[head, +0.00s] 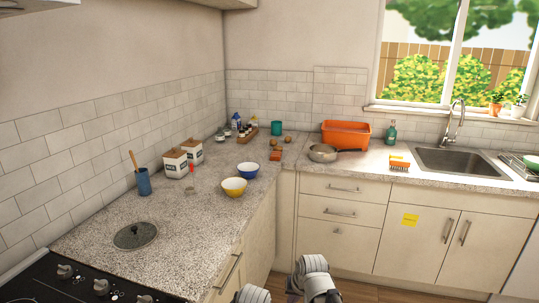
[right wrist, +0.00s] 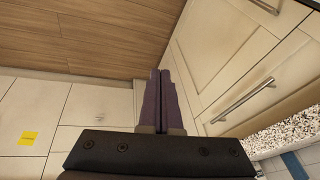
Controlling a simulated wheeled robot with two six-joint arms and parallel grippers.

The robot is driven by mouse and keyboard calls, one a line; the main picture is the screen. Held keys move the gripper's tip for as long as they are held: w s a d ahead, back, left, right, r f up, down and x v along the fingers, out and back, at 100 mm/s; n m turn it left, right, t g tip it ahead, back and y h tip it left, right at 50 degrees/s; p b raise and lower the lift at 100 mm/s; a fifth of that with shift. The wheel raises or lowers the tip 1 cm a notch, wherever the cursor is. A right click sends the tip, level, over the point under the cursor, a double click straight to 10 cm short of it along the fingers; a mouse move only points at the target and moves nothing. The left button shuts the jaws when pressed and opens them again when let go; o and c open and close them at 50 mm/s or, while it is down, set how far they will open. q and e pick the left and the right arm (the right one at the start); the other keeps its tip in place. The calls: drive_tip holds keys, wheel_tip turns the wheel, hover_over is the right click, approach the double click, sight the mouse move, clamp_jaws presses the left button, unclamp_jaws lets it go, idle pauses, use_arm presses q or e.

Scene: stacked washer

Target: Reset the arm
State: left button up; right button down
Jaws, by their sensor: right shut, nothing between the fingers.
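My right gripper (right wrist: 160,84) shows in the right wrist view with its two dark fingers closed together and nothing between them. It is in free space, with cabinet fronts and wooden floor behind it. In the head view, pale grey links of my own arms show at the bottom edge, in front of the lower cabinets. The fingers of my left gripper do not show in either view.
Cream cabinets (head: 340,238) and a speckled counter (head: 193,230) form a corner. A pot lid (head: 135,236), bowls (head: 234,187), an orange bin (head: 346,135) and a sink (head: 459,162) are on or in it. Drawer handles (right wrist: 248,100) stick out near my right gripper.

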drive_tip(key=s+d+f+g+h, duration=0.1)
drive_tip(key=s+d+g+h, duration=0.15)
drive_tip(key=s+d, duration=0.8)
drive_tip(key=s+a+r+n+g+p, duration=0.1)
drive_tip(key=s+a+r+n+p, duration=0.3)
drive_tip(key=a, duration=0.7)
drive_tip(key=s+r+p, duration=0.1)
drive_tip(key=s+p, duration=0.1)
drive_tip(key=shift+s+r, duration=0.25)
drive_tip(key=shift+s, duration=0.05)
drive_tip(key=shift+a+g+h, duration=0.1)
drive_tip(key=shift+g+h, duration=0.15)
